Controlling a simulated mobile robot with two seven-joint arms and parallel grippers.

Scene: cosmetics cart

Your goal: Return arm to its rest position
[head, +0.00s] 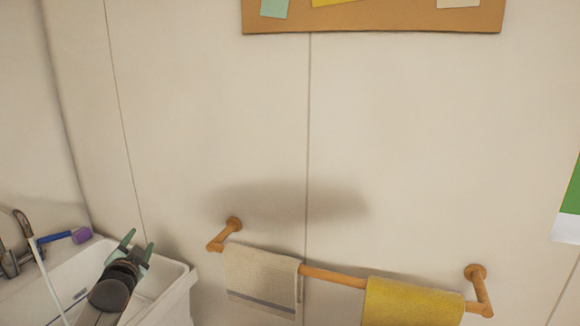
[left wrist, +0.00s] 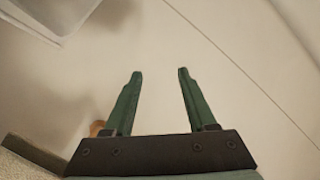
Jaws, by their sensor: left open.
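My left gripper (head: 137,247) has green fingers and is at the lower left of the head view, in front of the white sink. In the left wrist view its two fingers (left wrist: 160,75) stand apart with nothing between them, against a pale wall. My left arm comes up from the bottom edge of the head view. My right gripper is in neither view.
A wooden rail (head: 335,276) on the wall holds a beige towel (head: 262,272) and a yellow towel (head: 412,303). A corkboard (head: 380,17) hangs above.

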